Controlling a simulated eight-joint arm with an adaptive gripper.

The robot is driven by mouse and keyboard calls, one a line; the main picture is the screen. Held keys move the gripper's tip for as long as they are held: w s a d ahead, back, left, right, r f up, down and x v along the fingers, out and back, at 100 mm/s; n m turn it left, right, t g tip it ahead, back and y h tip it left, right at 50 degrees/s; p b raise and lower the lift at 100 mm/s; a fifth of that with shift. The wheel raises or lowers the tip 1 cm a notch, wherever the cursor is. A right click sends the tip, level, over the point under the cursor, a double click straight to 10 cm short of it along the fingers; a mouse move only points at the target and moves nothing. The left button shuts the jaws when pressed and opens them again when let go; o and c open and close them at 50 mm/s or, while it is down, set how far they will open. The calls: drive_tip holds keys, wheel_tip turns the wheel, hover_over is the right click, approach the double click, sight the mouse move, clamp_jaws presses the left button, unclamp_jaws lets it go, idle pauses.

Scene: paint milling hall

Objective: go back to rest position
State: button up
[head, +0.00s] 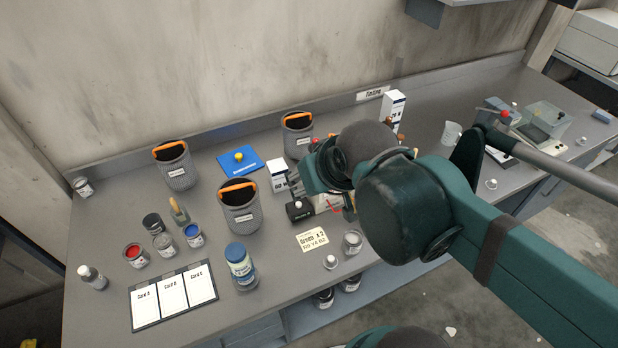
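My arm reaches in from the right over the grey bench (110,240), and its wrist hangs above the middle of the bench. My gripper (308,188) points down and left, mostly hidden behind my own wrist. A dark cylinder with a pale knob (298,209) is just below and beside it, and a white box (279,176) is to its left. I cannot tell whether the gripper touches or holds anything, nor how far its fingers are apart.
Paint tins (135,256), a blue-capped jar (240,265) and a card board (172,296) are at front left. A tall white box (393,109) and beaker (451,133) stand behind my arm.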

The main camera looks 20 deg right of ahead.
drive_tip(key=shift+f, duration=0.1)
drive_tip(key=shift+f+b, duration=1.25)
drive_tip(key=shift+b, duration=0.1)
